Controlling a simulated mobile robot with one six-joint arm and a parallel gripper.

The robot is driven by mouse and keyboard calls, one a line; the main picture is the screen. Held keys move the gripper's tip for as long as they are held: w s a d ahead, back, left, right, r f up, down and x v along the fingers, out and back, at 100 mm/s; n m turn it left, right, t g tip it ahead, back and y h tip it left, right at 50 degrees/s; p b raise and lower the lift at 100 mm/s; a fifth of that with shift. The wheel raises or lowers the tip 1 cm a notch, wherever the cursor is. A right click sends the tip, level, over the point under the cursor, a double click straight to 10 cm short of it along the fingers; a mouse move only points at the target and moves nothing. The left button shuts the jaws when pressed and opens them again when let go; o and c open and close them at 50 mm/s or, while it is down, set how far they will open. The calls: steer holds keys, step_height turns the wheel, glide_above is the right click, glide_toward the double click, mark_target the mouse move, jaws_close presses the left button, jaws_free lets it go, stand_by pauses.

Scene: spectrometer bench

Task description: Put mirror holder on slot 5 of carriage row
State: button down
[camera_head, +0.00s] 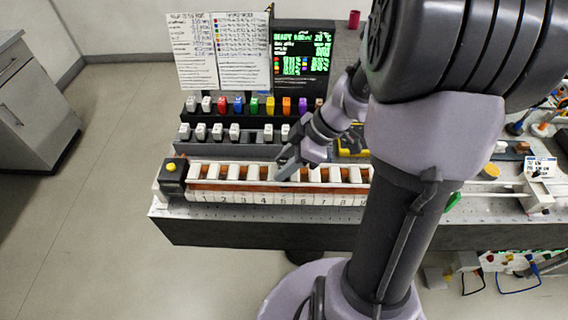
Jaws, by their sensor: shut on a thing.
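The carriage row (236,186) is a long white and brown rail with numbered slots along its front, set near the front edge of the bench. Slot 5 (283,200) is marked by its number near the middle of the row. My gripper (286,170) is low over the row at about slot 5, coming in from the upper right. It is shut on a small piece, which I take to be the mirror holder; the fingers hide most of it. I cannot tell whether the piece touches the row.
Two stepped racks stand behind the row, one with coloured blocks (254,107) and one with grey-white blocks (218,132). A dark box with a yellow button (171,168) is at the row's left end. A screen (303,52) stands behind. My arm hides the row's right end.

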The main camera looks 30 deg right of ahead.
steer(key=c, duration=0.9)
jaws_free()
